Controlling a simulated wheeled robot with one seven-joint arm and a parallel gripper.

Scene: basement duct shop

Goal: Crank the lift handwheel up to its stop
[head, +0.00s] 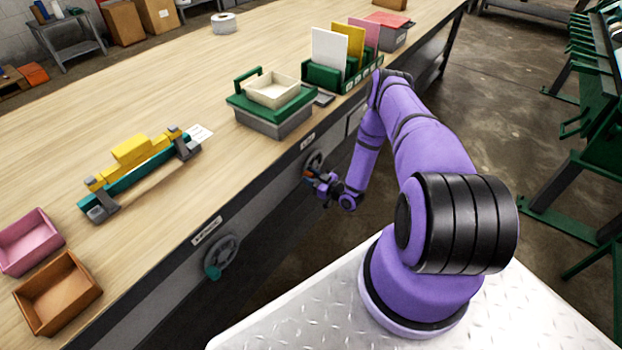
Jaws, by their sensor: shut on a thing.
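The lift handwheel (316,158) is a dark wheel on the bench's front face, below a small white label (307,142). My gripper (312,178) is at the wheel's lower rim, shut on its handle. An orange bit shows at the fingers; the gripper hides most of the handle and part of the wheel. Above it on the bench stands a grey and green lift platform (262,122) with a cream tray (275,90) on top.
A second handwheel (221,257) with a teal knob sits nearer on the same face, under a larger label. A teal and yellow slide fixture (140,165), pink bin (30,242), brown bin (58,292) and green card rack (322,76) stand on the bench. Green racks (590,130) stand right.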

